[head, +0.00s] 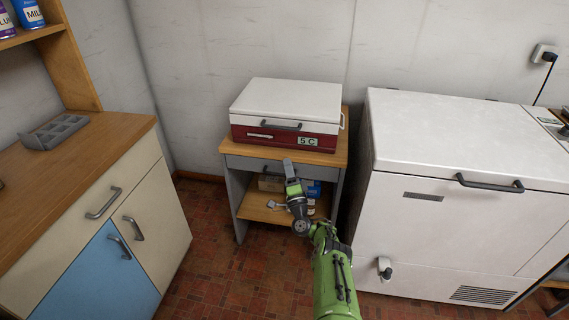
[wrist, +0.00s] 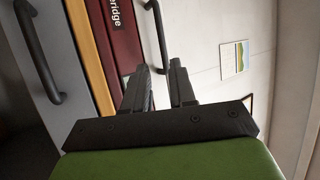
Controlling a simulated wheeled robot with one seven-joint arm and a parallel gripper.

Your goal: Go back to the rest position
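My gripper (head: 289,164) is at the end of my green arm, extended in front of the small wooden-topped stand (head: 232,149). In the head view it overlaps the grey drawer front, below the white-lidded red box. In the wrist view my gripper (wrist: 160,68) shows two dark fingers with a gap between them and nothing held. The box's dark lid handle (wrist: 160,35) lies just beyond the fingertips; I cannot tell whether they touch it.
The red box (head: 240,134) with its closed white lid (head: 290,100) is on the stand. Items lie on the lower shelf. A white chest freezer (head: 450,220) stands close on the right. A wooden-topped cabinet (head: 110,145) stands left. Tiled floor (head: 215,270) is free between them.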

